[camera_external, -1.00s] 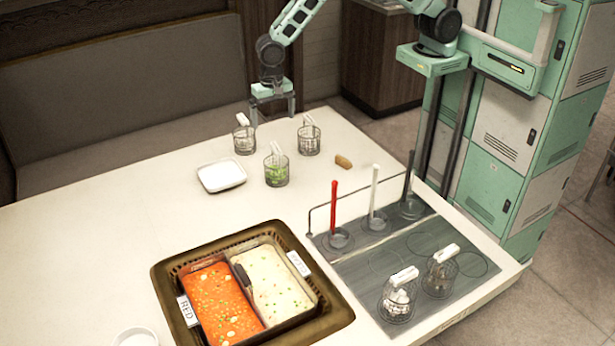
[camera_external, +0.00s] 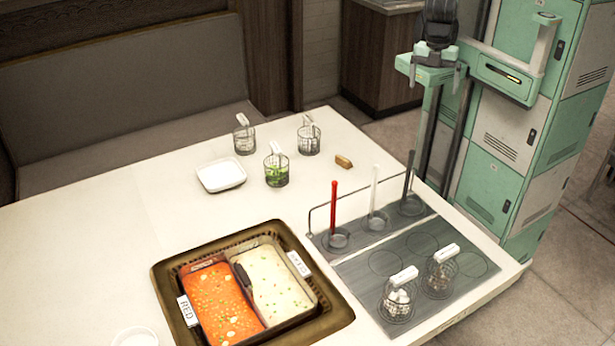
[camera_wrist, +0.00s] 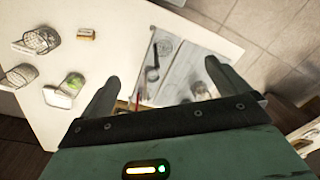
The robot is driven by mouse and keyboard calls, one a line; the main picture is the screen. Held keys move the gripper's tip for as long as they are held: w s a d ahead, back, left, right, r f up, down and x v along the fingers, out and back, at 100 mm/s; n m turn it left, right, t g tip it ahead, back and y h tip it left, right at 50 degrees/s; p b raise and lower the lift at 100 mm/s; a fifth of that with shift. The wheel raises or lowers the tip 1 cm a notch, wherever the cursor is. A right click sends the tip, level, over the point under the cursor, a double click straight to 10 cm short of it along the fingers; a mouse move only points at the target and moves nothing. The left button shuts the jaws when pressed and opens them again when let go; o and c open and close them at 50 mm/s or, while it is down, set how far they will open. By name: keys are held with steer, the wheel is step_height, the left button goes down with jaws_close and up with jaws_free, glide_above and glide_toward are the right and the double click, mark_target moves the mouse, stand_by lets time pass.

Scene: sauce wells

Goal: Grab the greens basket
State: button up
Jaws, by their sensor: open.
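The greens basket (camera_external: 276,174) is a small round wire basket with bright green contents and a white handle tab. It stands upright on the white table, right of a white dish. In the wrist view the greens basket (camera_wrist: 72,86) shows at the left, outside my fingers. My gripper (camera_external: 435,76) is up beside my column, past the table's far right edge and well away from the basket. In the wrist view my gripper (camera_wrist: 160,82) has its two fingers wide apart with nothing held between them.
Two other wire baskets (camera_external: 244,139) (camera_external: 309,138) stand behind the greens. A white dish (camera_external: 221,175) and a small brown block (camera_external: 344,161) lie nearby. A divided pot (camera_external: 158,268) of red and white soup is in front. A grey rack (camera_external: 350,262) holds upright rods and two baskets.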

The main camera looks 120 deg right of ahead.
mark_target(270, 147)
steer(key=shift+s+d+f+n, duration=0.15)
steer(key=shift+s+n, duration=0.25)
steer(key=shift+s, duration=0.25)
steer(key=shift+c, duration=0.7)
steer(key=shift+w, duration=0.1)
steer(key=w+d+f+m+t+y+b, duration=0.15)
steer(key=w+f+t+b, duration=0.25)
steer(key=w+f+b, duration=0.55)
steer(key=w+d+f+m+t+y+b, duration=0.1)
steer(key=w+d+f+m+t+b, duration=0.25)
steer(key=w+f, duration=0.65)
steer(key=w+d+f+m+t+h+b, duration=0.25)
steer(key=w+d+t+b, duration=0.35)
steer(key=d, duration=0.4)
steer(key=w+d+f+m+t+h+b, duration=0.2)
steer(key=w+d+f+t+h+b, duration=0.15)
steer(key=w+d+b, duration=0.6)
steer(key=shift+t, duration=0.4)
steer(key=w+p, duration=0.1)
steer(key=w+d+p, duration=0.1)
steer(key=w, duration=0.1)
steer(key=w+d+p, duration=0.1)
steer(key=shift+w+f, duration=0.1)
steer(key=shift+w, duration=0.3)
steer(key=c, duration=1.6)
